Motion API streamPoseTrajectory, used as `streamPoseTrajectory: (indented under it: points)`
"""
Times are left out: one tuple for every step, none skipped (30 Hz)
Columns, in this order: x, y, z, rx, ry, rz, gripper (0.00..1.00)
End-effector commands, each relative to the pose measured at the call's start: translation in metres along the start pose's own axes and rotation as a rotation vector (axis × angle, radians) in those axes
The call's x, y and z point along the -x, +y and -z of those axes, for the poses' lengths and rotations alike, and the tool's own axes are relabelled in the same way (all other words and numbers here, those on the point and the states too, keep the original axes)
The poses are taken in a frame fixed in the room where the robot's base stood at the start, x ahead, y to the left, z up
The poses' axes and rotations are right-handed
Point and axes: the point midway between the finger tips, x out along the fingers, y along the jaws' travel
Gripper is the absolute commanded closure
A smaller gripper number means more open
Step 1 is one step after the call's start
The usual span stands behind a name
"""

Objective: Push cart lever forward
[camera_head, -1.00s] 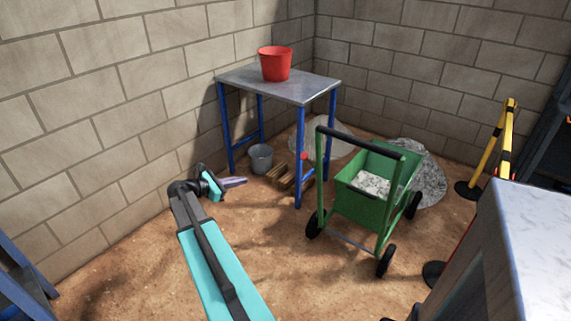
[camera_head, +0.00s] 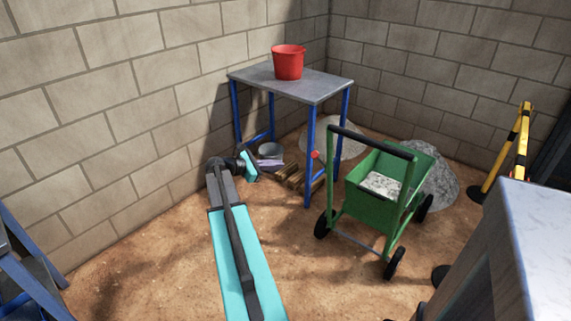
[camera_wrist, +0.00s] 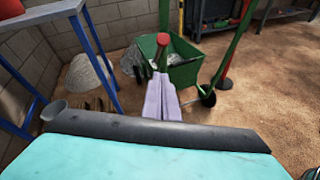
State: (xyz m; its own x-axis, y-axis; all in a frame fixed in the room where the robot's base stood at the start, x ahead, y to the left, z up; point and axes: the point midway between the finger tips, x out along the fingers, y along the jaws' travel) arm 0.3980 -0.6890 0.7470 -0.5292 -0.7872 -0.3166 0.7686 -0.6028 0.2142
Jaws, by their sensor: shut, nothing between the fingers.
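The green cart (camera_head: 368,205) stands right of the work table, with pale rubble in its tray and a black handle bar. Its lever has a red knob (camera_head: 315,154) on the cart's left side. In the wrist view the lever's red knob (camera_wrist: 162,39) stands straight ahead, just beyond my fingertips. My gripper (camera_head: 272,163) is shut and empty, its lilac fingers pointing right toward the lever, left of the table's front leg. The fingers also show in the wrist view (camera_wrist: 161,84). I cannot tell whether the tips touch the lever's stem, whose lower part is hidden.
A blue-legged table (camera_head: 290,82) carries a red bucket (camera_head: 289,62); its front leg (camera_head: 310,160) stands between my gripper and the cart. A grey bucket (camera_head: 270,151) and wooden pallet (camera_head: 292,178) lie beneath. A block wall (camera_head: 130,110) closes the left side. Gravel (camera_head: 440,187) lies behind the cart.

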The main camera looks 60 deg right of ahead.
Motion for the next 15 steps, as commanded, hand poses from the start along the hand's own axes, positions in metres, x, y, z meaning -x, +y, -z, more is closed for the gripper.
streamPoseTrajectory:
  points:
    - [-0.004,0.0,0.0,0.0,0.0,0.001,1.0]
    - [-0.007,0.0,0.0,0.0,0.0,0.001,1.0]
    - [-0.011,0.0,0.0,0.0,0.0,0.001,1.0]
    - [-0.015,0.0,0.0,0.0,-0.001,0.002,1.0]
    - [-0.018,0.0,0.0,0.0,-0.001,0.002,1.0]
    - [-0.023,0.0,0.0,0.0,-0.001,0.003,1.0]
    - [-0.027,0.0,0.0,0.0,-0.001,0.002,1.0]
    - [-0.031,0.0,0.0,0.0,-0.001,0.002,1.0]
    - [-0.037,0.0,0.0,0.0,-0.001,0.002,1.0]
    - [-0.042,0.0,0.0,0.0,-0.001,0.003,1.0]
    - [-0.046,0.0,0.0,0.0,-0.001,0.003,1.0]
    - [-0.051,0.0,0.0,0.0,-0.001,0.003,1.0]
    - [-0.056,0.0,0.0,0.0,-0.001,0.002,1.0]
    - [-0.06,0.0,-0.001,-0.001,-0.001,0.002,1.0]
    - [-0.066,0.0,-0.001,-0.001,-0.001,0.003,1.0]
